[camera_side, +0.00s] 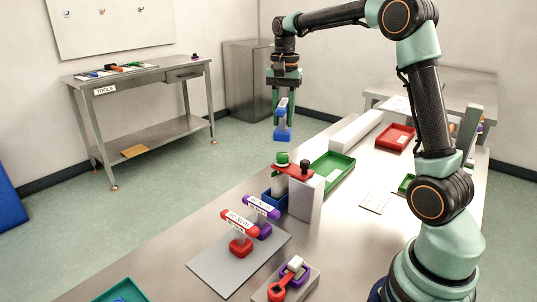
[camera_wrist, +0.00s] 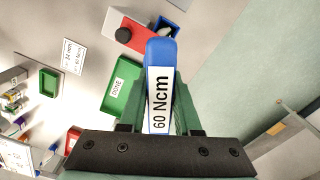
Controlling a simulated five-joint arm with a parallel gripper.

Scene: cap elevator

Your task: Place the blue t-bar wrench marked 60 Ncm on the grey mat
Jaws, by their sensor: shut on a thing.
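My gripper (camera_side: 284,84) is shut on the blue t-bar wrench (camera_side: 283,132) and holds it in the air, past the table's far left edge in the side view. In the wrist view the wrench (camera_wrist: 160,52) lies between the fingers, with a white label reading 60 Ncm facing the camera. The grey mat (camera_side: 212,267) lies on the table's near part in the side view. A red t-bar wrench (camera_side: 240,230) and a purple t-bar wrench (camera_side: 263,210) stand on it. The mat's front left part is bare.
A grey block with a red top (camera_side: 302,172) and a green cap stands behind the mat. A green tray (camera_side: 334,172) and a red tray (camera_side: 396,137) lie farther back. A tool bench (camera_side: 140,75) stands at the far left.

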